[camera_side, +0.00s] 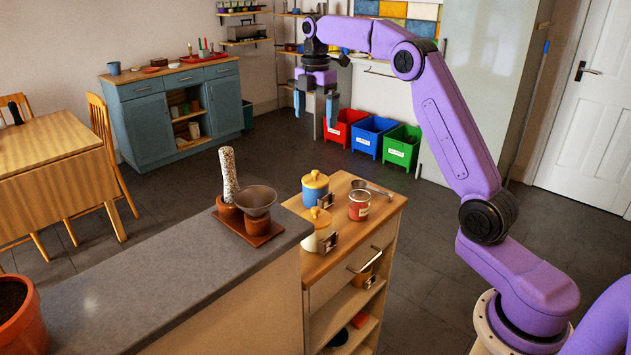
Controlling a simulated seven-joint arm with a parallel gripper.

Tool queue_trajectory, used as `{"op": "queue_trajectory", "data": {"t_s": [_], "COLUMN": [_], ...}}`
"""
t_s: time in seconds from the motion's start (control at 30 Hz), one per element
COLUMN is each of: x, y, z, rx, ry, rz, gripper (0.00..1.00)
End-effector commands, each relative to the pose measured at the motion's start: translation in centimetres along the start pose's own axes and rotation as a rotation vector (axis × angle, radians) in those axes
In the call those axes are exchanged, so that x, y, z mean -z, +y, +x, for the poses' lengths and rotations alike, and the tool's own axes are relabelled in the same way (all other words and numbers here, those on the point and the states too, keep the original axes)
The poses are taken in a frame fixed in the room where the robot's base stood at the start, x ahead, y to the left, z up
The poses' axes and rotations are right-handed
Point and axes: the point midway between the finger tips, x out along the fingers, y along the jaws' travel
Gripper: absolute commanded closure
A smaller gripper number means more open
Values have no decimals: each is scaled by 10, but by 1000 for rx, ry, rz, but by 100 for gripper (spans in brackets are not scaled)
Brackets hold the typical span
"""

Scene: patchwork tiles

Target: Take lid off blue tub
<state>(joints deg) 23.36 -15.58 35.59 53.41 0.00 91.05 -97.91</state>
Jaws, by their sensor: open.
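The blue tub (315,194) stands upright on the wooden top of a small cabinet, with a yellow knobbed lid (315,179) resting on it. My gripper (316,108) is open and empty, pointing down, well above the blue tub in the picture. Its blue fingertips are apart and touch nothing. How far it is from the tub in depth is hard to tell.
A cream jar (319,235) with a yellow lid stands in front of the blue tub. A red jar (359,205) and a metal scoop (372,187) are to its right.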

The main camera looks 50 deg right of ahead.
Motion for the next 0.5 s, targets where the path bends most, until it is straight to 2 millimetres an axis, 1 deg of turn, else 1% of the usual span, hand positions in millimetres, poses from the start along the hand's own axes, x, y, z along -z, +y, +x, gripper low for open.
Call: {"op": "queue_trajectory", "data": {"t_s": [0.17,0.27,0.5], "x": [-3,-2,-2], "y": [0,0,0], "z": [15,31,76], "rx": [4,5,4], "ry": [1,1,0], "rz": [-4,-4,-2], "gripper": [0,0,0]}}
